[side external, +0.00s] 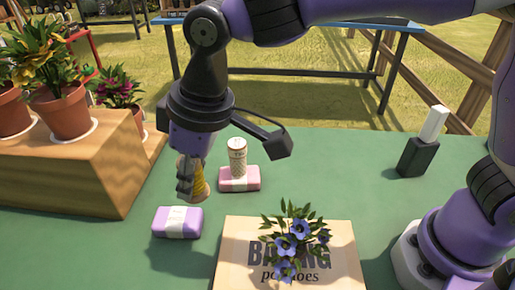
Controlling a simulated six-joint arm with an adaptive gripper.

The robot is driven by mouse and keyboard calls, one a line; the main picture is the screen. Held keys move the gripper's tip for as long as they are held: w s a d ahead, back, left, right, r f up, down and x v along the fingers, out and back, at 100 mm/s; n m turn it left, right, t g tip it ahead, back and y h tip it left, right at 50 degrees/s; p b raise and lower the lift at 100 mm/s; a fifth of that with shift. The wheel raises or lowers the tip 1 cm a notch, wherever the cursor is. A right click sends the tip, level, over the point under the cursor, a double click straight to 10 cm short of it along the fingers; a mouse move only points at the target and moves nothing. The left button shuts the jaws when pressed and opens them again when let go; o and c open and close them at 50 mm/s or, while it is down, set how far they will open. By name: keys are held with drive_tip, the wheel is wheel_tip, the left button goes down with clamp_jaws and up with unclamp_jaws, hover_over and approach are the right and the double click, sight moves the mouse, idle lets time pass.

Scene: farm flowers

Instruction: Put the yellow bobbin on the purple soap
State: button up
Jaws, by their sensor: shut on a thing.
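My gripper (187,178) points down and is shut on the yellow bobbin (199,186). The bobbin is partly hidden by the gripper's fingers. It is held above the back right part of the purple soap (166,222), and I cannot tell the exact gap. The purple soap is a light purple block with a pale paper band, lying flat on the green table.
A pink soap (251,184) with a patterned cylinder (237,157) on it stands just right of my gripper. A cardboard box (229,255) with blue flowers (298,240) is in front. A wooden block (75,175) with potted plants stands left. A black stand (417,158) holds a white block (434,124).

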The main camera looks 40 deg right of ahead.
drive_tip(key=s+a+n, duration=0.1)
drive_tip(key=s+a, duration=0.3)
drive_tip(key=a, duration=0.2)
hover_over(171, 216)
drive_tip(key=f, duration=0.4)
drive_tip(key=s+f, duration=0.1)
drive_tip(key=f, duration=0.1)
drive_tip(key=shift+d+f, duration=0.35)
drive_tip(key=shift+s+d+x, duration=0.15)
drive_tip(key=shift+x, duration=0.85)
drive_tip(key=shift+s+d+x, duration=0.15)
drive_tip(key=shift+x, duration=0.8)
drive_tip(key=shift+f, duration=0.25)
drive_tip(key=o, duration=1)
